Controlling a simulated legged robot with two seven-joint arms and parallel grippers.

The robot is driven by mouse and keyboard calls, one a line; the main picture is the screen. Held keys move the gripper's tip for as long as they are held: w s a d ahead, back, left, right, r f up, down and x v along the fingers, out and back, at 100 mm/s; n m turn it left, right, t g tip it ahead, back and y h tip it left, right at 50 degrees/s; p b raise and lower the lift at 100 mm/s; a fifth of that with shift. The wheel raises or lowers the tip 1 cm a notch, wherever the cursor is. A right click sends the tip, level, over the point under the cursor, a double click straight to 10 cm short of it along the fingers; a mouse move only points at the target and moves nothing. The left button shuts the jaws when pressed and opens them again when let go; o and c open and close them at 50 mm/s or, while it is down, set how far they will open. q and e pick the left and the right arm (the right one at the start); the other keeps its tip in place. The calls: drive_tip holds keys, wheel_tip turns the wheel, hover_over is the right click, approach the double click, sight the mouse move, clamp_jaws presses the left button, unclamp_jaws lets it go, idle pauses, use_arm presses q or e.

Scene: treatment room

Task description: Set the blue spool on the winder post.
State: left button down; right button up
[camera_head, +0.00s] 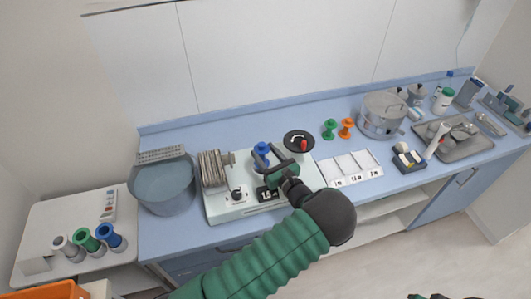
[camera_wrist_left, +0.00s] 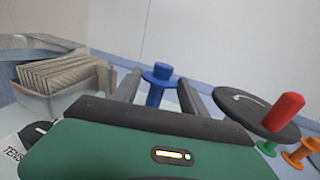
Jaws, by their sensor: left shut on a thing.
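The blue spool (camera_head: 262,149) is upright between the fingers of my left gripper (camera_head: 268,161), which is shut on it. In the left wrist view the spool (camera_wrist_left: 157,84) stands between the two grey fingers. The winder (camera_head: 232,205) is a pale machine with a dial, a small display and a black crank disc (camera_head: 299,141) with a red handle. The spool is over the winder's top. The winder post is not visible, and I cannot tell whether the spool touches it. Dark tips of my right gripper (camera_head: 429,296) show at the bottom edge; their opening is unclear.
A green spool (camera_head: 329,129) and an orange spool (camera_head: 347,127) stand behind a white compartment tray (camera_head: 351,168). A grey tub (camera_head: 162,185) is left of the winder. A steel pot (camera_head: 382,115) and metal tray (camera_head: 466,150) are at right.

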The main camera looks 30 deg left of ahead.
use_arm(q)
drive_tip(key=shift+f+b, duration=0.45)
drive_tip(key=shift+f, duration=0.2)
drive_tip(key=c, duration=0.9)
unclamp_jaws()
